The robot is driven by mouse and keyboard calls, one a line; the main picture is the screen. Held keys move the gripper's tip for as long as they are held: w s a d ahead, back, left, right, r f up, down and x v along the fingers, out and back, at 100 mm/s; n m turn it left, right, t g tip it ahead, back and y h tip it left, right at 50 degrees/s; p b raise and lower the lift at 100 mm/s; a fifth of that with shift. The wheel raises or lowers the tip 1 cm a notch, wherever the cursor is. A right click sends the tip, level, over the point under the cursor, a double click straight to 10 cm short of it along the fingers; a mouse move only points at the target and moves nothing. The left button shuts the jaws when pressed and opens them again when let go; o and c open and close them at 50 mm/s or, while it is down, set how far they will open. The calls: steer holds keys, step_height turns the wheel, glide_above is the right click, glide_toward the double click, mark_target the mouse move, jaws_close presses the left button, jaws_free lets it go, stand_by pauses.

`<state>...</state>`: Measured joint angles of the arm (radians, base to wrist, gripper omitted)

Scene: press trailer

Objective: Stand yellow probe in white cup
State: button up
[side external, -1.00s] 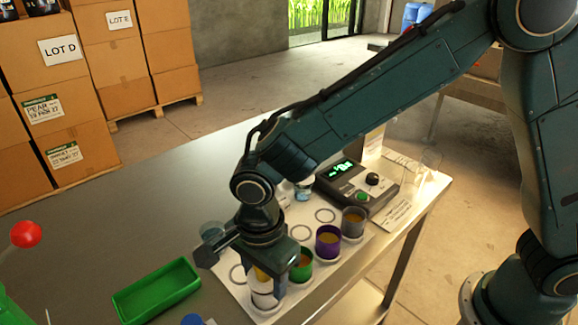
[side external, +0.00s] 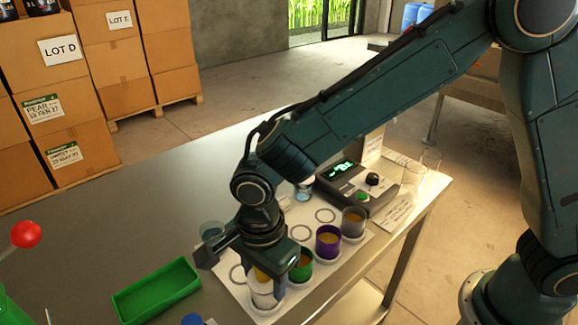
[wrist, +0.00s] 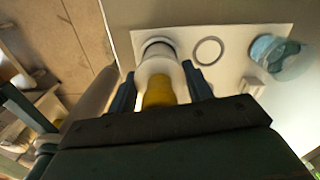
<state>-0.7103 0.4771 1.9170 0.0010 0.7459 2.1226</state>
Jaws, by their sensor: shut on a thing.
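The white cup (side external: 264,291) stands at the near end of the row of cups on the white mat. The yellow probe (wrist: 159,92) is between my gripper's fingers in the wrist view, with its lower part at the white cup (wrist: 158,66). My gripper (side external: 264,270) points down above the white cup and is shut on the probe. In the side view only a little yellow shows below my gripper. I cannot tell how deep the probe's tip sits, because the gripper and the cup wall hide it.
A green cup (side external: 302,266), a purple cup (side external: 328,242) and a grey cup (side external: 353,224) stand in line beyond the white cup. A meter (side external: 350,184) is at the back. A green tray (side external: 157,292) lies to the left. A clear bluish cup (wrist: 279,57) stands on the mat.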

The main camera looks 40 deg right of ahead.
steer(key=shift+f, duration=0.5)
steer(key=o, duration=0.7)
steer(key=shift+o, duration=0.2)
steer(key=shift+r, duration=0.1)
steer(key=shift+r, duration=5.4)
steer(key=shift+r, duration=0.1)
step_height(320, 180, up, 9)
